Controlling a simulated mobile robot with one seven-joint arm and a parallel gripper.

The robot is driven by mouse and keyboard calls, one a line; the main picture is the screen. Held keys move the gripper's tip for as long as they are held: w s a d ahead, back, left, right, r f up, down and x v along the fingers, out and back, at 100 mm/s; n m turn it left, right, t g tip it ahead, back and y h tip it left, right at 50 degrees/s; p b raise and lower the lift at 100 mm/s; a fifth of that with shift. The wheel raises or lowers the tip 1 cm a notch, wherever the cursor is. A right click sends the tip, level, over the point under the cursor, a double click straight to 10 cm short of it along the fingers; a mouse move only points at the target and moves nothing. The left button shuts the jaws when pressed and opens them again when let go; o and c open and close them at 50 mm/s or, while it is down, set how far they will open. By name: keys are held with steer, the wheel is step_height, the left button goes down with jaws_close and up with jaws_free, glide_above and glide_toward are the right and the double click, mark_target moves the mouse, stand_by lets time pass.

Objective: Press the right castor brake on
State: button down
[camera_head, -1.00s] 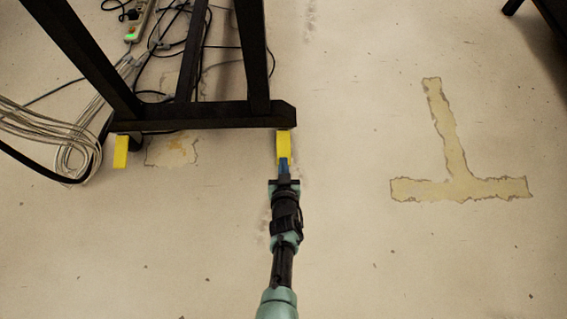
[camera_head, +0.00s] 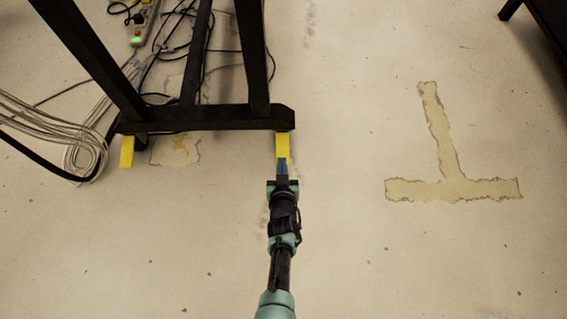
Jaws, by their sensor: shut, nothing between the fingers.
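The right castor brake (camera_head: 282,143) is a yellow pedal sticking out from under the right end of the black frame's foot bar. The left castor brake (camera_head: 127,152) is a like yellow pedal under the bar's left end. My gripper (camera_head: 282,161) has its blue fingertips together, with nothing between them. The tips overlap the near end of the right pedal in the view. I cannot tell whether they touch it or hover above it. The castors are hidden under the bar, and the pedal's tilt is unclear.
The black frame's foot bar (camera_head: 215,118) and legs stand just beyond the pedals. Bundled cables (camera_head: 75,135) and a power strip (camera_head: 145,22) lie to the left and behind. The floor at right, with a worn yellow T mark (camera_head: 452,188), is clear.

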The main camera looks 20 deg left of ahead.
steer(key=s+d+p, duration=0.2)
steer(key=s+p, duration=0.1)
steer(key=s, duration=0.6)
steer(key=shift+d+f, duration=0.35)
steer(key=shift+f, duration=0.1)
